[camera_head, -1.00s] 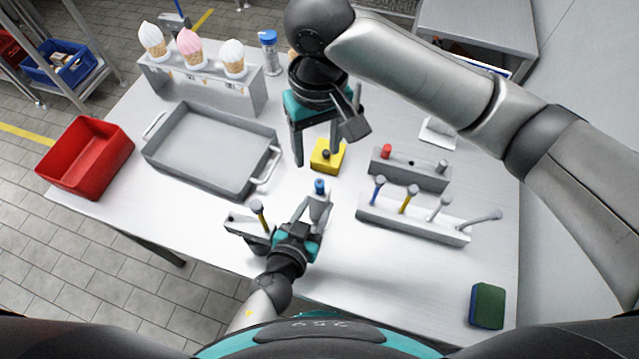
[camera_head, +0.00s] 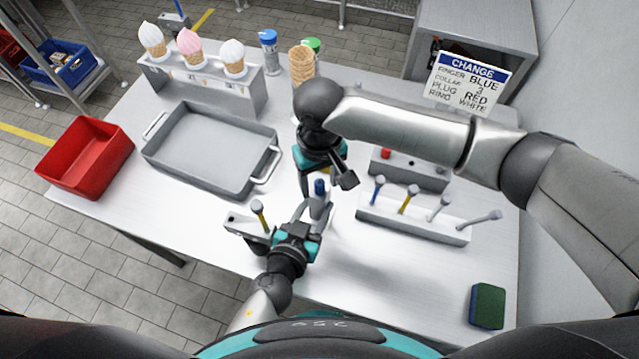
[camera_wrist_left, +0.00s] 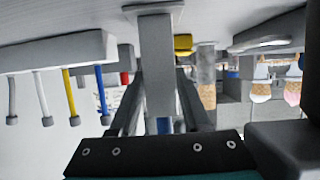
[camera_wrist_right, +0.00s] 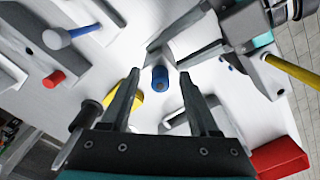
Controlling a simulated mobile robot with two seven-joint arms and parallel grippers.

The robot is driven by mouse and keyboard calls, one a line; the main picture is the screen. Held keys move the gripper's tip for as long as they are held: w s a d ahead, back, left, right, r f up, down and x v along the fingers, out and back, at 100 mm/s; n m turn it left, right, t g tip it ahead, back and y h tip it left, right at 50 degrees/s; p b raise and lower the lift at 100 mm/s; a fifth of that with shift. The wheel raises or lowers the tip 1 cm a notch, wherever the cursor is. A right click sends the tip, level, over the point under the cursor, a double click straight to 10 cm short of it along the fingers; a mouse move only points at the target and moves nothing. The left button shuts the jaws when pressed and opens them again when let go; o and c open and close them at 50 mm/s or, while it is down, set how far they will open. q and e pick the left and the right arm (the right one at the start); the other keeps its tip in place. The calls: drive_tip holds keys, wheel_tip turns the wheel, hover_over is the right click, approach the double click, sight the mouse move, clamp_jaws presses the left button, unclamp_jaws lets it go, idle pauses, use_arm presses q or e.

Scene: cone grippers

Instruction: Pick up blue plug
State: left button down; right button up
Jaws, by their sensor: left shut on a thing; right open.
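The blue plug (camera_head: 319,187) sits upright in the top of a grey post (camera_head: 317,207) near the table's front middle. My left gripper (camera_head: 312,215) is shut on the grey post. In the left wrist view the post (camera_wrist_left: 156,60) appears upside down, with the blue plug (camera_wrist_left: 164,125) at its lower end. My right gripper (camera_head: 323,185) points down, open, close above and around the plug. In the right wrist view the blue plug (camera_wrist_right: 160,78) shows between and beyond the open fingers, without clear contact.
A yellow block (camera_wrist_right: 134,100) stands beside the post, mostly hidden in the head view. A stick rack (camera_head: 412,220) and a block with a red plug (camera_head: 386,153) stand right. A grey tray (camera_head: 210,150), red bin (camera_head: 85,157), sponge (camera_head: 487,306) and CHANGE sign (camera_head: 468,83) surround them.

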drive_tip(key=shift+f, duration=0.1)
drive_tip(key=shift+c, duration=0.3)
clamp_jaws()
